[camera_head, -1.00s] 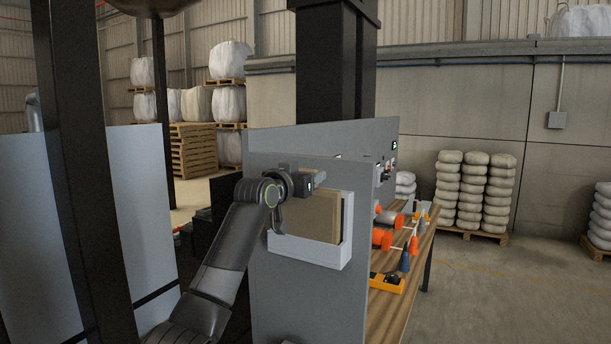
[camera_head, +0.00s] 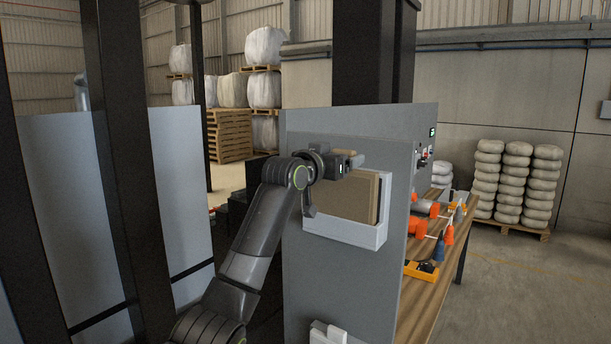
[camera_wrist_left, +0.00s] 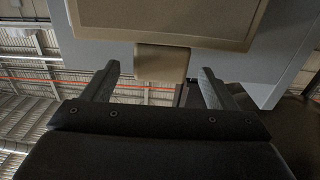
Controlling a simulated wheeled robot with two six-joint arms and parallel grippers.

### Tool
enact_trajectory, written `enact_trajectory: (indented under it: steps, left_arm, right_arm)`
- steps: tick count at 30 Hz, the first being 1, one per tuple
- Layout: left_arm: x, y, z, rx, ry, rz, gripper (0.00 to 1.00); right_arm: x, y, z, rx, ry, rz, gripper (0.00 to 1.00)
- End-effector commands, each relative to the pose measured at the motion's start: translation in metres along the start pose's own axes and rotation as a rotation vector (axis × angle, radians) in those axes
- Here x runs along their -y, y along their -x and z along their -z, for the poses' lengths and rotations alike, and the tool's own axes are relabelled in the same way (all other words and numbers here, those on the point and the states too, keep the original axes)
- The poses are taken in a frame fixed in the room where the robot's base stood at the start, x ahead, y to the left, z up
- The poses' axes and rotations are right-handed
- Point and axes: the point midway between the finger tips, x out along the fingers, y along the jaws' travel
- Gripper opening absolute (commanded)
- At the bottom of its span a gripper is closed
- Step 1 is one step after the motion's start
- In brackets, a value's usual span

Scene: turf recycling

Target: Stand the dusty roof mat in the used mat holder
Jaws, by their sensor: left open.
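A brown, framed mat (camera_head: 345,196) stands upright in a white open-fronted holder (camera_head: 345,232) on a grey panel in the head view. My left gripper (camera_head: 350,162) is at the mat's top edge. In the left wrist view the mat (camera_wrist_left: 165,14) fills the top, with its tan tab (camera_wrist_left: 160,62) between the fingertips of my left gripper (camera_wrist_left: 158,76). The fingers are apart, with gaps on both sides of the tab. I cannot tell from any label whether this holder is the used mat holder. My right gripper is not in view.
The grey panel (camera_head: 300,265) stands close to my left arm. A pale fitting (camera_head: 327,335) shows low on it. Right of it, a wooden bench (camera_head: 428,303) carries orange tools and a yellow device (camera_head: 421,271). Dark posts (camera_head: 125,170) stand on the left.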

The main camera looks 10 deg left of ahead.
Motion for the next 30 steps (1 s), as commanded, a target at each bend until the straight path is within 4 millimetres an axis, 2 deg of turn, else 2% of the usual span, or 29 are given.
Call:
enact_trajectory:
  steps: [1, 11, 21, 25, 30]
  left_arm:
    - [0.001, 0.007, -0.003, -0.004, -0.002, 0.001, 0.80]
    - [0.001, 0.057, -0.004, -0.005, -0.003, 0.001, 0.80]
    - [0.001, 0.116, -0.003, -0.004, -0.004, 0.002, 0.80]
    - [0.001, 0.133, -0.002, -0.004, -0.003, 0.002, 0.80]
    - [0.000, 0.144, -0.001, -0.002, -0.002, 0.001, 0.80]
  right_arm:
    - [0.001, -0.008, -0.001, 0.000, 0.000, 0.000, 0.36]
    - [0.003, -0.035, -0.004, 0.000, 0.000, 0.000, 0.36]
    - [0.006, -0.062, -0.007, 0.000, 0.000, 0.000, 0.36]
    - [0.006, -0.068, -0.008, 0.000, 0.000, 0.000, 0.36]
    - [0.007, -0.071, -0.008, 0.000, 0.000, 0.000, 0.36]
